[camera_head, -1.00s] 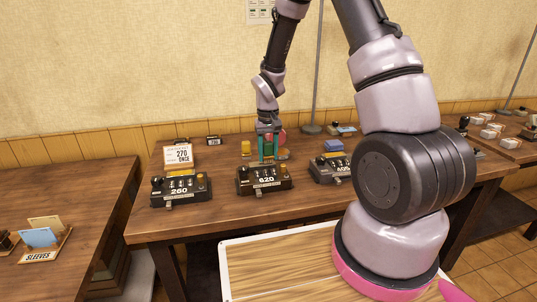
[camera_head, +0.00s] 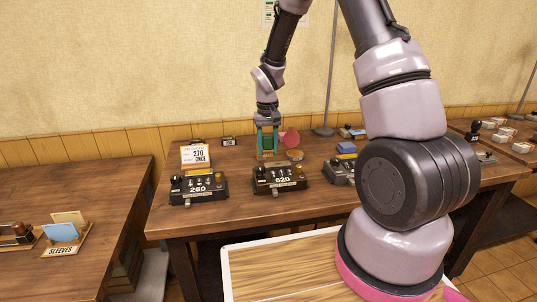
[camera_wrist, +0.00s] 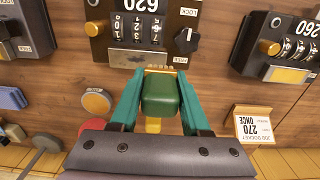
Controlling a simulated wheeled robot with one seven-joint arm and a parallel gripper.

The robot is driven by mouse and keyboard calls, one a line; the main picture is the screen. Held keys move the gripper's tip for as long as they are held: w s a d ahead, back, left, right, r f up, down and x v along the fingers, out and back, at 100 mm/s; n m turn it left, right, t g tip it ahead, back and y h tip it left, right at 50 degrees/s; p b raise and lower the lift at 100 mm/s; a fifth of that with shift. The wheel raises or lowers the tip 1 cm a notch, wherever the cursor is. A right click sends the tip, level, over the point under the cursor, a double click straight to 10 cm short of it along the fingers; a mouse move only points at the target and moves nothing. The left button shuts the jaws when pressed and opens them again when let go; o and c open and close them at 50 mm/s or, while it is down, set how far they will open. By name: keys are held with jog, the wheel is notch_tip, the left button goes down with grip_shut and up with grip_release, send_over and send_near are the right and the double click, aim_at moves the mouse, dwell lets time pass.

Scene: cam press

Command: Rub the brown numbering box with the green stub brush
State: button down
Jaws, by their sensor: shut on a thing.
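The green stub brush (camera_wrist: 161,96) is gripped between the teal fingers of my gripper (camera_wrist: 160,75) in the wrist view. In the head view my gripper (camera_head: 267,152) is low over the table behind the numbering box marked 620 (camera_head: 279,181); the brush is hard to tell from the fingers there. The 620 box, with brownish plates and number wheels, also shows just beyond the fingertips in the wrist view (camera_wrist: 140,32). The brush appears beside its rear edge; I see no overlap with the box. A yellow piece (camera_wrist: 153,125) shows beneath the brush.
Numbering boxes 260 (camera_head: 198,189) and a partly hidden one (camera_head: 338,171) flank the 620 box. A docket card (camera_head: 195,156) stands behind 260. A round tin (camera_head: 294,155), red disc (camera_head: 291,137) and blue block (camera_head: 346,147) lie to the right. Bare tabletop (camera_head: 235,165) separates boxes 260 and 620.

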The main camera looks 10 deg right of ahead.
aim_at(268, 135)
jog(key=shift+r, duration=2.25)
